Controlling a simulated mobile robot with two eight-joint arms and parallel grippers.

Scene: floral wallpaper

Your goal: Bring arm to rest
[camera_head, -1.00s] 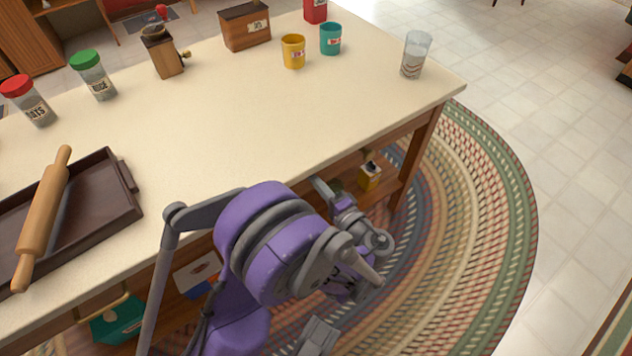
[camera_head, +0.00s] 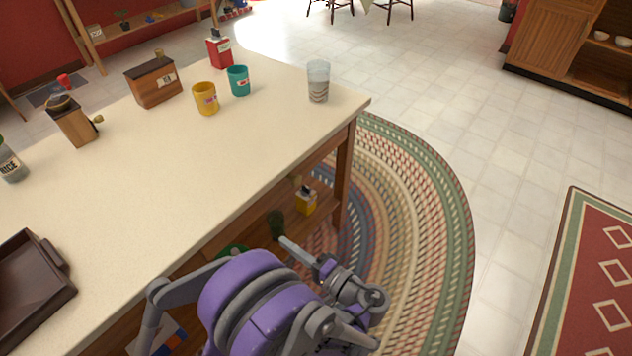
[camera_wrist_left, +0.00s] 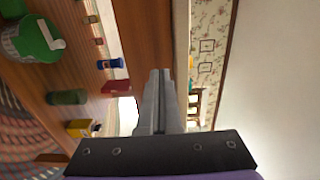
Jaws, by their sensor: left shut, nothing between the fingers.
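My left arm, purple and grey, is folded low in front of the table (camera_head: 150,170) in the head view. Its left gripper (camera_head: 287,245) points up and left beside the table's lower shelf. In the left wrist view the grey fingers (camera_wrist_left: 159,75) lie together with nothing between them. My right gripper is in neither view.
On the tabletop stand a teal cup (camera_head: 238,82), a yellow cup (camera_head: 205,99), a glass (camera_head: 318,82), a wooden box (camera_head: 154,82) and a dark tray (camera_head: 30,290). A yellow container (camera_head: 306,201) is on the lower shelf. Open floor (camera_head: 500,150) lies right.

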